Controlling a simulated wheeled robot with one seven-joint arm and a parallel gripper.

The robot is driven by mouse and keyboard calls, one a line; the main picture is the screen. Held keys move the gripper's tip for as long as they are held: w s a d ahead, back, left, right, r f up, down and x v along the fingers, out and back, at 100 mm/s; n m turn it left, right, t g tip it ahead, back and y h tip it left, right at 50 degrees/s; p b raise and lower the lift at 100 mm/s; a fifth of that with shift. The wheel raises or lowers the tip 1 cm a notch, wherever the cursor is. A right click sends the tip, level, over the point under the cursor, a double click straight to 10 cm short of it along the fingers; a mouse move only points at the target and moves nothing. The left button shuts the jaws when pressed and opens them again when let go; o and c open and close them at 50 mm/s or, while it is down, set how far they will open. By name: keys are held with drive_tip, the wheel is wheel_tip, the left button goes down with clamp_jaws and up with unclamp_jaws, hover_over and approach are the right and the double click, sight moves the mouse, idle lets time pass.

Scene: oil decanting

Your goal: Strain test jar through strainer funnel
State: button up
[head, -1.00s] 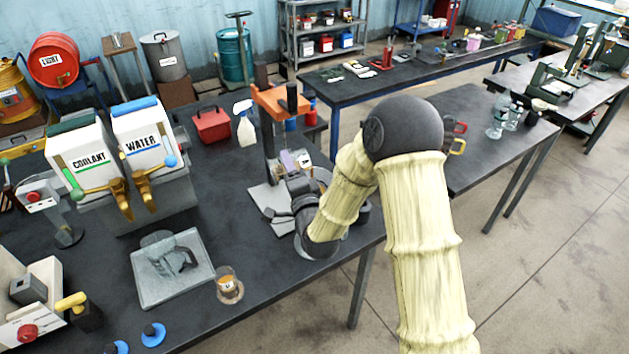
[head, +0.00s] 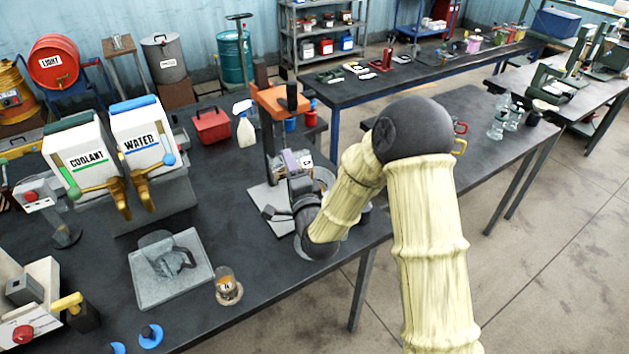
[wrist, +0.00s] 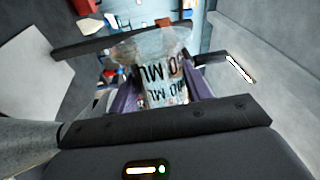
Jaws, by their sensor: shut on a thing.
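I cannot make out how full the jar is or clearly identify the strainer funnel. A small glass with amber contents (head: 227,283) stands near the table's front edge.
A grey tray (head: 145,292) holding a grey jug-like thing (head: 170,256) lies left of my arm. Coolant (head: 85,160) and water (head: 140,140) containers with taps stand behind it. A spray bottle (head: 245,128) and red box (head: 211,127) are at the back. Dark tabletop is bare between tray and stand.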

drive_tip(key=shift+f+m, duration=0.15)
drive_tip(key=shift+m, duration=0.15)
drive_tip(key=shift+d+r+m+b, duration=0.1)
drive_tip(key=shift+r+m+b, duration=0.1)
drive_tip(key=shift+m+b, duration=0.1)
drive_tip(key=shift+w+d, duration=0.1)
idle(0.3)
drive_tip(key=shift+d+r+m, duration=0.1)
drive_tip(key=shift+r+m, duration=0.15)
drive_tip(key=shift+m, duration=0.55)
drive_tip(key=shift+f+n, duration=0.1)
drive_tip(key=shift+n, duration=0.4)
drive_tip(key=shift+a+n+p, duration=0.3)
drive_tip(key=shift+n+p, duration=0.4)
drive_tip(key=shift+n, duration=0.2)
drive_tip(key=shift+a+f, duration=0.1)
drive_tip(key=shift+f, duration=0.05)
